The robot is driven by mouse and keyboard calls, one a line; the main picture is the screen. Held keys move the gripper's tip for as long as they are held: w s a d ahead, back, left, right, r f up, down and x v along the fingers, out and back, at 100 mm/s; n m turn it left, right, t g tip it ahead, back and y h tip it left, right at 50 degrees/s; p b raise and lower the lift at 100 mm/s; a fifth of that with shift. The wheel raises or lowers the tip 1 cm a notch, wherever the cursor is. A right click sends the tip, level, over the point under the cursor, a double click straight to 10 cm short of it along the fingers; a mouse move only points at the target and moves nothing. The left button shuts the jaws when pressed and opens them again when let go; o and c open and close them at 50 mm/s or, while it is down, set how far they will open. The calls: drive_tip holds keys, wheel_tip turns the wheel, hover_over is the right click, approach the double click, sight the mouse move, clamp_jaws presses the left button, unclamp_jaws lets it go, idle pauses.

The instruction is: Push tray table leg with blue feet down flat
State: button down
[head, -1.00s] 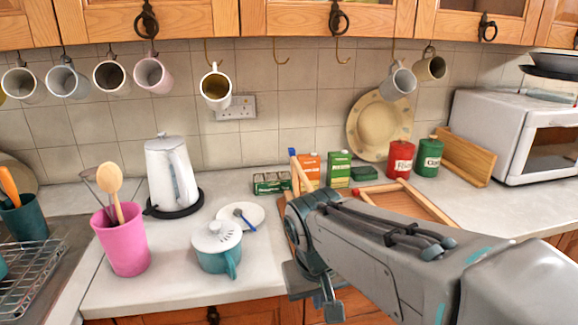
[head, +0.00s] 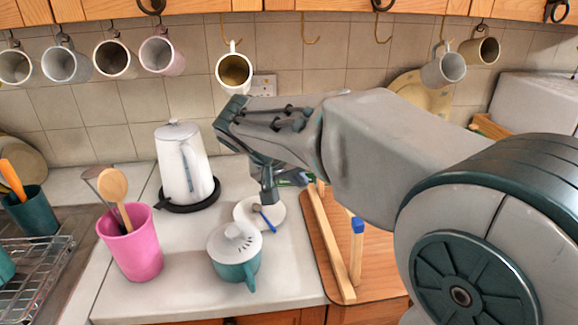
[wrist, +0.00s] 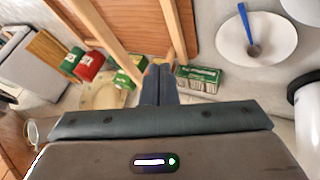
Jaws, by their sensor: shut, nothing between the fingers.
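The tray table (head: 382,262) lies on the counter with its brown underside up and also shows in the wrist view (wrist: 133,30). A wooden bar (head: 330,245) runs along its left side. A leg with a blue foot (head: 357,250) stands raised from the tray, the blue end uppermost. My arm hides the back of the tray and any other blue foot.
A white plate with a blue-handled utensil (head: 246,212), a teal pot (head: 235,255), a white kettle (head: 182,165) and a pink cup (head: 131,245) stand left of the tray. Boxes (wrist: 198,78) and tins (wrist: 90,65) stand behind it. Mugs hang above.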

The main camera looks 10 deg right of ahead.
drive_tip(key=d, duration=0.1)
drive_tip(key=d+f, duration=0.1)
drive_tip(key=d, duration=0.1)
drive_tip(key=w+d+p, duration=0.1)
drive_tip(key=d, duration=0.1)
drive_tip(key=shift+d+f, duration=0.1)
drive_tip(key=shift+f, duration=0.1)
